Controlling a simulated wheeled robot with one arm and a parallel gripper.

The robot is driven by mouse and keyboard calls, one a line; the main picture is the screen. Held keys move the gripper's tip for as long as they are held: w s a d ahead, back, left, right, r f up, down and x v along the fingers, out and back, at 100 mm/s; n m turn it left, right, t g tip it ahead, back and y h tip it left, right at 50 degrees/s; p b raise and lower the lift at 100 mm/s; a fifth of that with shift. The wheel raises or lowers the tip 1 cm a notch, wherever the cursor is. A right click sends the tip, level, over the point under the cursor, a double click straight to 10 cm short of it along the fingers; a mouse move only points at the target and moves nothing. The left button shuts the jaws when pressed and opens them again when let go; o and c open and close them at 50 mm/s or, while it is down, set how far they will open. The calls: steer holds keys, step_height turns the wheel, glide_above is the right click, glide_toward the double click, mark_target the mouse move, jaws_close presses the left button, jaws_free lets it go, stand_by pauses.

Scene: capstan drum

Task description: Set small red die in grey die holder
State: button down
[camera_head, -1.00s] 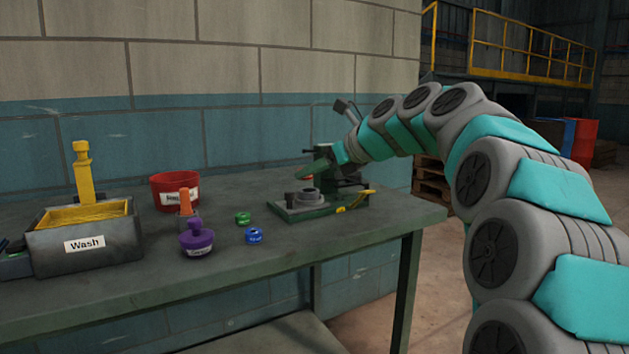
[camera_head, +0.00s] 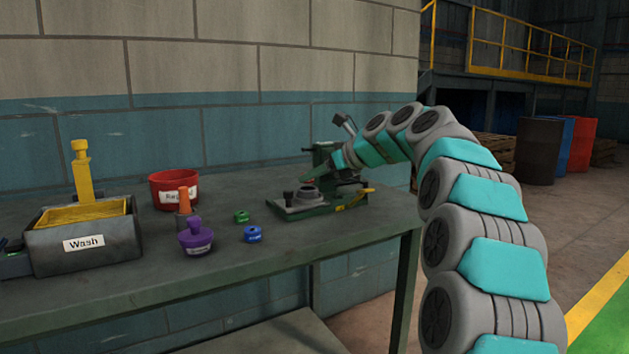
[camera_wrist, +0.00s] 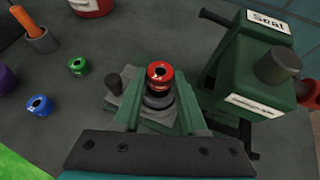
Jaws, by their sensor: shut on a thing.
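The small red die (camera_wrist: 160,72) is a short red ring with a dark hole, seen in the wrist view between the tips of my gripper (camera_wrist: 158,100). My gripper is shut on it. The die appears directly over the round grey die holder (camera_wrist: 158,102), which sits on the green machine base; I cannot tell whether they touch. In the head view the grey die holder (camera_head: 305,197) shows on the green base at the table's right end, with my gripper (camera_head: 308,180) just above it.
Green (camera_head: 241,217) and blue (camera_head: 253,234) dies, a purple-topped pot (camera_head: 196,237), a red tub (camera_head: 174,190) and a "Wash" box (camera_head: 84,240) stand farther left.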

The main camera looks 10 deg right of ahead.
steer(key=shift+f, duration=0.5)
steer(key=shift+f, duration=0.15)
steer(key=shift+s+f+p, duration=0.1)
steer(key=shift+f+p, duration=0.25)
steer(key=shift+f, duration=0.15)
